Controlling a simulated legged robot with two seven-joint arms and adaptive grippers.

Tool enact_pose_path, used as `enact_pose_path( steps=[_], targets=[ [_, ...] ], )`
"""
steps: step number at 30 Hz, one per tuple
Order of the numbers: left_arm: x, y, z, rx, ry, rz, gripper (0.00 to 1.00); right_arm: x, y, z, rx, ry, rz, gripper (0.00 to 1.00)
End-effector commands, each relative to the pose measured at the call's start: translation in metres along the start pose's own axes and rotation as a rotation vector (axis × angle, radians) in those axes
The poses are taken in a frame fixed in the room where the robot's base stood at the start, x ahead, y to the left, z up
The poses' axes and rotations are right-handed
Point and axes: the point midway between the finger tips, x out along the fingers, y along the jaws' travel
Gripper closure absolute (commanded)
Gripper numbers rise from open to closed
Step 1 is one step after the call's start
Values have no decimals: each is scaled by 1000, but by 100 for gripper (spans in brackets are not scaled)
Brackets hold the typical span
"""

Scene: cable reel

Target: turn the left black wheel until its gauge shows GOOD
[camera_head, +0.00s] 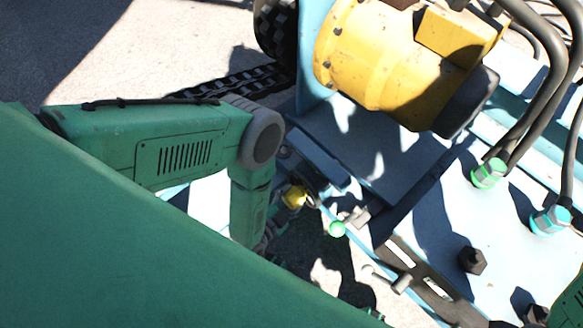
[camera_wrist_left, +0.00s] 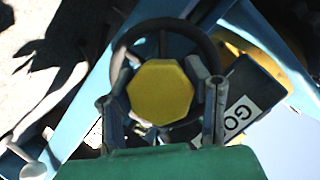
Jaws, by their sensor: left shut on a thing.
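The black wheel (camera_wrist_left: 208,47) shows in the left wrist view as a dark ring with a yellow octagonal hub (camera_wrist_left: 160,92). In the head view the wheel is small and partly hidden, with its yellow hub (camera_head: 295,197) beside it. My left gripper (camera_wrist_left: 162,84) has a finger on each side of the hub and is shut on it, inside the ring's outline. A dark gauge plate (camera_wrist_left: 262,84) right of the wheel bears a white label (camera_wrist_left: 240,117) reading "GO"; the rest of the label is hidden. My right gripper is out of view.
In the head view, a large yellow motor housing (camera_head: 375,60) stands above the wheel on the blue frame. Black hoses (camera_head: 545,95) run down the right side.

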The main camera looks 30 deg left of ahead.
Motion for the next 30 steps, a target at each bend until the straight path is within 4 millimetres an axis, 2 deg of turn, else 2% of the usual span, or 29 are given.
enact_pose_path(
  steps=[6, 18, 19, 21, 30],
  targets=[
    [-1, -4, 3, 56, -13, -28, 100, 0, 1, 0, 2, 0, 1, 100],
    [-1, -3, 1, 53, -4, -26, 100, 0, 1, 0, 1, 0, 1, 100],
    [-1, -3, 1, 54, -4, -26, 53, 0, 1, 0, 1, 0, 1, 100],
    [-1, -3, 1, 54, -5, -26, 33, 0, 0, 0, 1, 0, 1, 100],
    [-1, -4, 4, 56, -10, -26, 33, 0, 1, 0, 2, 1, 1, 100]
  ],
)
